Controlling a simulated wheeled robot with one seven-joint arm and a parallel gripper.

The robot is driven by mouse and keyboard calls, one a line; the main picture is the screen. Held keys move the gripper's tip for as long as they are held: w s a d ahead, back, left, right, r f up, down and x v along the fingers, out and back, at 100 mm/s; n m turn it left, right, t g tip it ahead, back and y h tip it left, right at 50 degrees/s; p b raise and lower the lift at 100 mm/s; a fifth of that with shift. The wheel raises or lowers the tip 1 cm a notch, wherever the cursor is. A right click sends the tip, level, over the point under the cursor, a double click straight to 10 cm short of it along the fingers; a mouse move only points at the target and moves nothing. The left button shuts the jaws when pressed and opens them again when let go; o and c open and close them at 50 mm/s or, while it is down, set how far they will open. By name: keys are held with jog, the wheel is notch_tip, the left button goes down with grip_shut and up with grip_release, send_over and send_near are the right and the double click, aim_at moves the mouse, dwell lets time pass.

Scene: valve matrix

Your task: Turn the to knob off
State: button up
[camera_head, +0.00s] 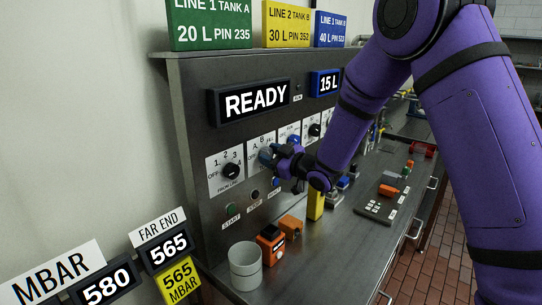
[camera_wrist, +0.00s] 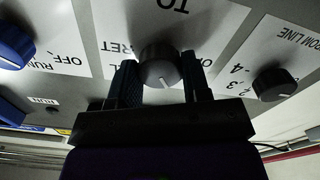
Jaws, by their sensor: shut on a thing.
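The TO knob (camera_wrist: 160,67) is a dark round knob on a white label plate, seen upside down in the wrist view, with "TO" printed above it in that picture. Its white pointer mark faces the lower edge of the wrist view, leaning slightly right. My gripper (camera_wrist: 161,84) is shut on it, one finger on each side. In the camera_head view my gripper (camera_head: 272,157) is at the panel and hides most of this knob and part of its plate. The "OFF" position is not clear in the wrist view.
The FROM LINE knob (camera_head: 230,170) is close on the left of my gripper; a blue knob (camera_wrist: 12,45) is on the other side. Start and stop buttons (camera_head: 231,209) are below.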

jog(key=n, duration=0.5)
jog(key=shift+n, duration=0.3)
jog(key=n, duration=0.5)
jog(key=shift+f, duration=0.1)
dwell(0.3)
jog(key=o, duration=0.9)
jog(key=v, duration=1.1)
